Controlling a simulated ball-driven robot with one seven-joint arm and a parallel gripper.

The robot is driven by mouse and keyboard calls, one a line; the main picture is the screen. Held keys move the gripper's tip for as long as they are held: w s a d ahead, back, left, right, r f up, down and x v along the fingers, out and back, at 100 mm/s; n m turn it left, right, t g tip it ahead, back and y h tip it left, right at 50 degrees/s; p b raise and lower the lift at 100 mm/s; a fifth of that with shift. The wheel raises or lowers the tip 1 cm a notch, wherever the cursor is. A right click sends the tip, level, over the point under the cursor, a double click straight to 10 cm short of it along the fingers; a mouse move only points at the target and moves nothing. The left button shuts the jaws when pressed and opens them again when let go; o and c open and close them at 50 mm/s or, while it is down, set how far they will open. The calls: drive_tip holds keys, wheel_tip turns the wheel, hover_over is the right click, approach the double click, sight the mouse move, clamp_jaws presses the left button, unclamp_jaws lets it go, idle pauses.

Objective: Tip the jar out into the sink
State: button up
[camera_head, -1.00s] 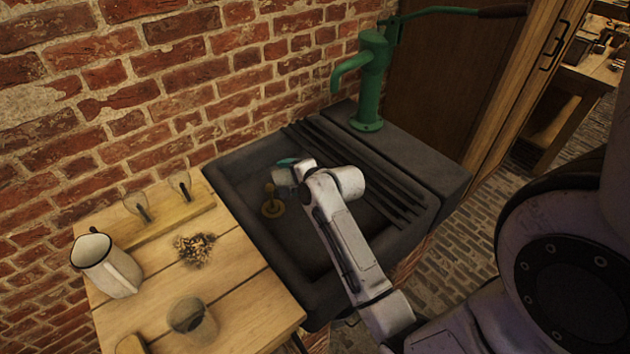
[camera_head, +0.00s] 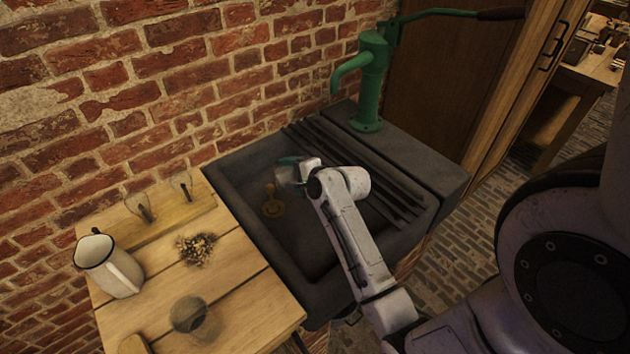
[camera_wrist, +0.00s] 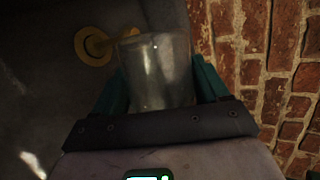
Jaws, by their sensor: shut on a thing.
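My gripper (camera_head: 290,168) has its teal fingers shut on a clear glass jar (camera_wrist: 157,72), over the sink (camera_head: 318,258). In the head view the small jar (camera_head: 284,175) is pale and partly hidden by my wrist. In the wrist view it sits between both fingers, with its far edge near a brass fitting (camera_wrist: 92,46) in the basin. I cannot tell its exact tilt, or whether anything is in it or running out. The brass fitting also shows in the head view (camera_head: 272,207), just left of and below the jar.
A wooden table (camera_head: 255,303) left of the sink holds a white jug (camera_head: 115,272), a smoky glass jar (camera_head: 190,318), a small brown heap (camera_head: 196,248) and two glass jars on a board (camera_head: 165,222). A green pump (camera_head: 370,85) stands behind the sink. A brick wall (camera_head: 160,90) is close behind.

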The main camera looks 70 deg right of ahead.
drive_tip(key=shift+s+d+r+m+t+y, duration=0.2)
drive_tip(key=shift+r+m+t+y, duration=0.1)
drive_tip(key=shift+r+m+t, duration=0.25)
idle(0.5)
